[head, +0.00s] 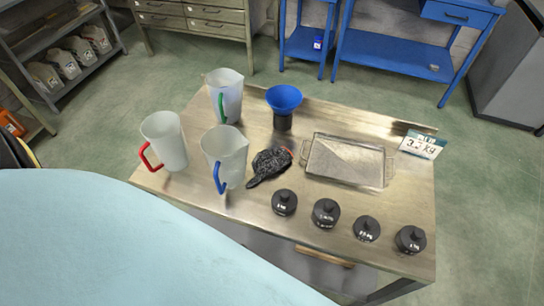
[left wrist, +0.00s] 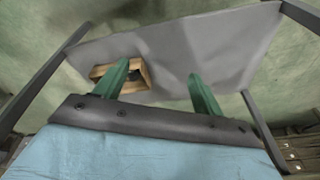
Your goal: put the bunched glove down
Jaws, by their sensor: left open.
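The bunched glove (head: 270,163) is dark grey with a small orange-red part. It lies on the metal-topped table (head: 240,265) in the head view, between the blue-handled jug (head: 226,150) and the metal tray (head: 345,163). No gripper touches it there. My left gripper (left wrist: 158,70) shows only in the left wrist view. Its two green fingers are wide apart with nothing between them. The glove does not show in that view. My right gripper is in neither view.
A red-handled jug (head: 165,142), a green-handled jug (head: 225,95) and a blue funnel (head: 284,98) stand near the glove. Several black weights (head: 326,213) line the table's front. A card (head: 422,145) stands at the right. A pale blue shape covers the head view's lower left.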

